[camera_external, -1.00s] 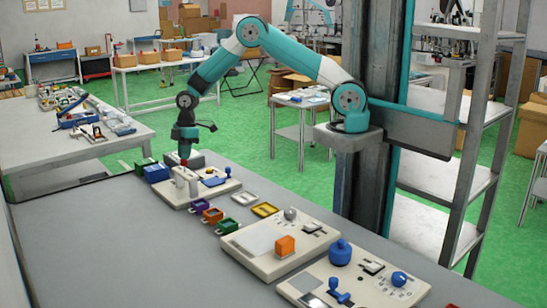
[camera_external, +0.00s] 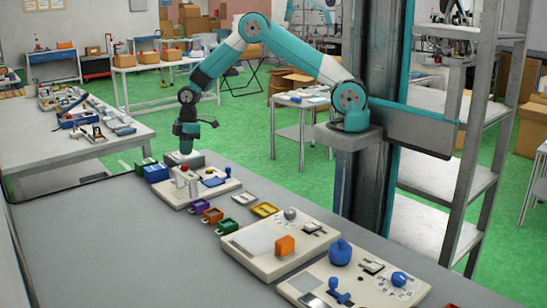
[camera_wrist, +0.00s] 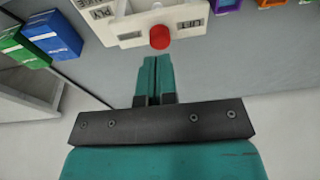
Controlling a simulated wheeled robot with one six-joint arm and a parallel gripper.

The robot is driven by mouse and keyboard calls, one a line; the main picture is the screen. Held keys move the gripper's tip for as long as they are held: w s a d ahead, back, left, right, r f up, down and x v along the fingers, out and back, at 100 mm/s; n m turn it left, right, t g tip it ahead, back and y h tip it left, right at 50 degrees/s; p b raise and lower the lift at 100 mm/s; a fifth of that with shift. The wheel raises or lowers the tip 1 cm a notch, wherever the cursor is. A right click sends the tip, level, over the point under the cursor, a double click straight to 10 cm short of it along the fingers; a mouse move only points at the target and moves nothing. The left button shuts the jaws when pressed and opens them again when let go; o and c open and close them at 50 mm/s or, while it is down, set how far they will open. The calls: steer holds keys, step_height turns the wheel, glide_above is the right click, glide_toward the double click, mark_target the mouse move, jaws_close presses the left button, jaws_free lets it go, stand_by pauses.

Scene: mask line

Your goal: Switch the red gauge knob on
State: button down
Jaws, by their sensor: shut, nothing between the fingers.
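The red knob (camera_wrist: 159,37) is round and sits at the near edge of a white panel (camera_wrist: 128,24) with printed labels. In the external view the red knob (camera_external: 185,168) shows small on the far-left panel (camera_external: 205,197). My gripper (camera_wrist: 154,60) is shut and empty, its teal fingertips just short of the red knob in the picture, with a small gap between them. In the external view my gripper (camera_external: 187,153) points down behind the knob, above the far end of the panel. The knob's pointer or setting cannot be made out.
A blue box (camera_external: 156,173) and a green box (camera_external: 145,165) stand left of the panel. Small coloured trays, such as the purple one (camera_external: 199,206), lie in front of it. More panels stand nearer, one with an orange block (camera_external: 285,245). The grey table is clear at left.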

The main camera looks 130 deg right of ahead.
step_height(320, 180, up, 10)
steer(key=s+b, duration=0.1)
steer(key=b, duration=0.3)
steer(key=shift+s+d+r, duration=0.2)
steer(key=shift+s, duration=0.15)
steer(key=shift+w+a, duration=0.1)
steer(key=w+a+r+n+y, duration=0.1)
steer(key=w+a+r+n, duration=0.15)
steer(key=a, duration=1.25)
steer(key=w+a+r+n+y, duration=0.1)
steer(key=a+r, duration=0.3)
steer(key=a, duration=1)
steer(key=s+a+r+n+y, duration=0.1)
steer(key=s+a, duration=0.4)
steer(key=a, duration=0.4)
steer(key=s+a+r+n, duration=0.1)
steer(key=s+a, duration=0.4)
steer(key=a, duration=0.3)
steer(key=s+a+g, duration=0.1)
steer(key=s+a, duration=0.2)
steer(key=s, duration=0.3)
steer(key=s+a+n+g+y, duration=0.1)
steer(key=s+a, duration=0.3)
steer(key=s, duration=0.1)
steer(key=shift+s+f, duration=0.3)
steer(key=shift+s, duration=0.1)
steer(key=shift+n, duration=0.35)
